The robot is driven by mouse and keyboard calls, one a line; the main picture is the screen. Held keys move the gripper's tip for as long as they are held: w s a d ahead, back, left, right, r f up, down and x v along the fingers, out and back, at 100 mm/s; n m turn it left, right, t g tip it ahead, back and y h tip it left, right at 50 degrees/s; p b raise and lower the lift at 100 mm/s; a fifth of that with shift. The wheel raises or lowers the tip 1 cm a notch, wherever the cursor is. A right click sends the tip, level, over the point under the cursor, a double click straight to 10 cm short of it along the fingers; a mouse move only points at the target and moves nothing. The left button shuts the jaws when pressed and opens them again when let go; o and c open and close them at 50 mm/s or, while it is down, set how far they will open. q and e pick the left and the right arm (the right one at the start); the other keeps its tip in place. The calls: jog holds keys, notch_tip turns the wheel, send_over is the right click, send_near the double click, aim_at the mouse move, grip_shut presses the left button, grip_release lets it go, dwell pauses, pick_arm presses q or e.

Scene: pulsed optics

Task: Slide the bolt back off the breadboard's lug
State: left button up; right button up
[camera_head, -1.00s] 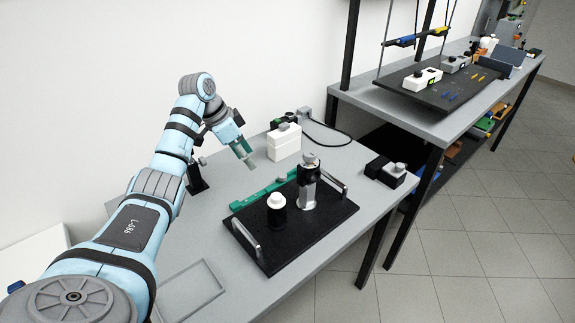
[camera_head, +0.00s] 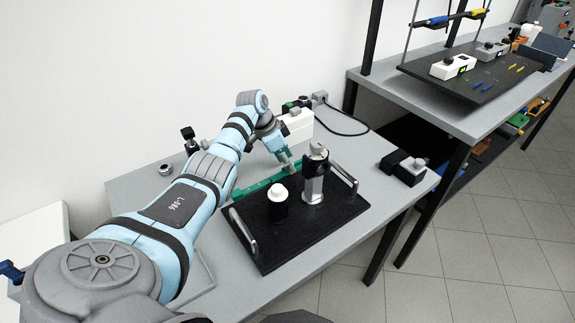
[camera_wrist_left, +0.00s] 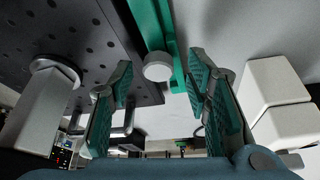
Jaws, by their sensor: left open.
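The black breadboard (camera_head: 325,223) lies on the grey bench, with a handle at each end. A green strip (camera_head: 258,187) runs along its back edge; the wrist view shows this green part (camera_wrist_left: 146,22) beside the perforated board (camera_wrist_left: 75,35). A pale round knob (camera_wrist_left: 158,66), which looks like the bolt's knob, sits at the green part. My left gripper (camera_head: 289,164) is over the strip's far end, open. In the wrist view its fingers (camera_wrist_left: 160,85) stand on either side of the knob, with visible gaps. The lug cannot be made out.
A silver post (camera_head: 315,178) and a white-topped black cylinder (camera_head: 277,205) stand on the breadboard near the gripper. A white box (camera_head: 298,122) with a cable is behind it. A black block (camera_head: 403,167) sits to the right.

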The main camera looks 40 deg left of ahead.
pick_arm(q)
jog(key=shift+w+f, duration=0.1)
jog(key=shift+f, duration=0.2)
jog(key=shift+s+r, duration=0.2)
jog(key=shift+s, duration=0.05)
jog(key=shift+w+f, duration=0.1)
grip_shut()
